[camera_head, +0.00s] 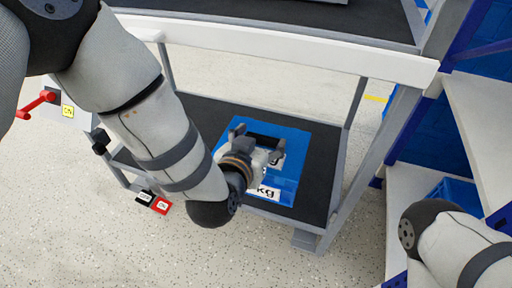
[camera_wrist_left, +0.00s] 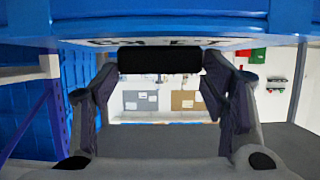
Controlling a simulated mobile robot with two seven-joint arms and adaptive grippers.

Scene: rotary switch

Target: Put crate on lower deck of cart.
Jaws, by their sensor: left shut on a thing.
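The blue crate (camera_head: 287,183) with white "kg" labels is over the lower deck (camera_head: 205,112) of the cart, a dark surface with a grey frame. I cannot tell whether the crate's bottom rests fully on the deck. My left gripper (camera_head: 258,143) reaches in from the left and is shut on the crate, its fingers on both sides of a dark bar. My right gripper is out of view; only my right forearm shows at lower right.
The cart's white upper rail (camera_head: 280,45) and upper deck (camera_head: 270,15) pass above the lower deck. Grey posts stand at the right, beside a shelf (camera_head: 480,110) with blue bins. A red handle (camera_head: 35,105) is at the left. Open speckled floor lies in front.

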